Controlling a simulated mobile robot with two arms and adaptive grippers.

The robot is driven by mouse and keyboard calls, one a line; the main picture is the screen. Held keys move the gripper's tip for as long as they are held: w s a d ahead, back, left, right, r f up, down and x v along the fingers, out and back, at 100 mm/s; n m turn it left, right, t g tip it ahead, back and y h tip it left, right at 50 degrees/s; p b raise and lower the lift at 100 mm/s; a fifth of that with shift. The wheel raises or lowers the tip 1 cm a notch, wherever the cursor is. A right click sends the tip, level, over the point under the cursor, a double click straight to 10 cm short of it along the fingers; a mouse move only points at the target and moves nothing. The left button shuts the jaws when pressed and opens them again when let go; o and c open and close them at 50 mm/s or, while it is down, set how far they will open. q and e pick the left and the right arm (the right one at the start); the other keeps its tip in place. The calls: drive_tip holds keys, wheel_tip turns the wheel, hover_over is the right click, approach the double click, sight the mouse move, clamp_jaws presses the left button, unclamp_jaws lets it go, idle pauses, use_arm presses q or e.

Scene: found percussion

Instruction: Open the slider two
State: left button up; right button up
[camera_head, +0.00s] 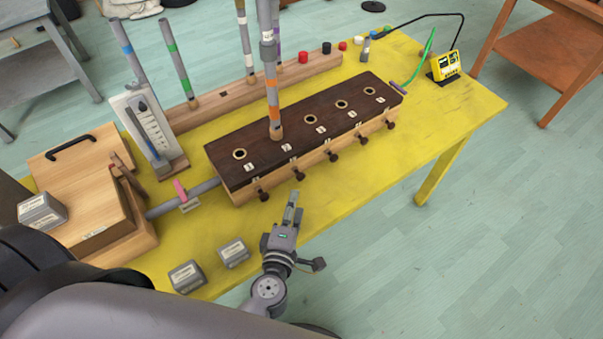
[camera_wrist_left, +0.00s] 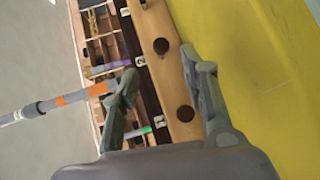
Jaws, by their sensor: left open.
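A long wooden box (camera_head: 236,187) with a dark top (camera_head: 222,153) holds a row of round holes and small numbered labels. Dark slider knobs stick out of its front side. The second knob from the left (camera_head: 298,175), in line with the banded tube (camera_head: 274,110) standing in the second hole, appears to be slider two. My left gripper (camera_head: 294,204) is open and empty, in front of that knob. In the left wrist view the gripper (camera_wrist_left: 164,72) has its fingers spread, with an upper knob (camera_wrist_left: 160,46) and a lower knob (camera_wrist_left: 185,113) seen between them. My right gripper is out of view.
A grey pipe joins the box to a wooden bellows (camera_head: 90,185) at left. Two grey weights (camera_head: 187,276) (camera_head: 233,252) lie near the front edge. Several tubes (camera_head: 176,60) stand in a rack behind.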

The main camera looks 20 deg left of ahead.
sight(301, 179)
use_arm(q)
drive_tip(key=x, duration=0.4)
drive_tip(key=shift+w+f, duration=0.1)
drive_tip(key=shift+w, duration=0.2)
drive_tip(key=x, duration=0.5)
drive_tip(key=shift+w, duration=0.2)
drive_tip(key=shift+w+a+f, duration=0.1)
drive_tip(key=shift+w+f, duration=0.1)
drive_tip(key=shift+w, duration=0.3)
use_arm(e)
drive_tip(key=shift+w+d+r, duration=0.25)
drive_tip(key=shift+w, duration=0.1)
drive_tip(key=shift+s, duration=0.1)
use_arm(q)
drive_tip(key=shift+c, duration=0.4)
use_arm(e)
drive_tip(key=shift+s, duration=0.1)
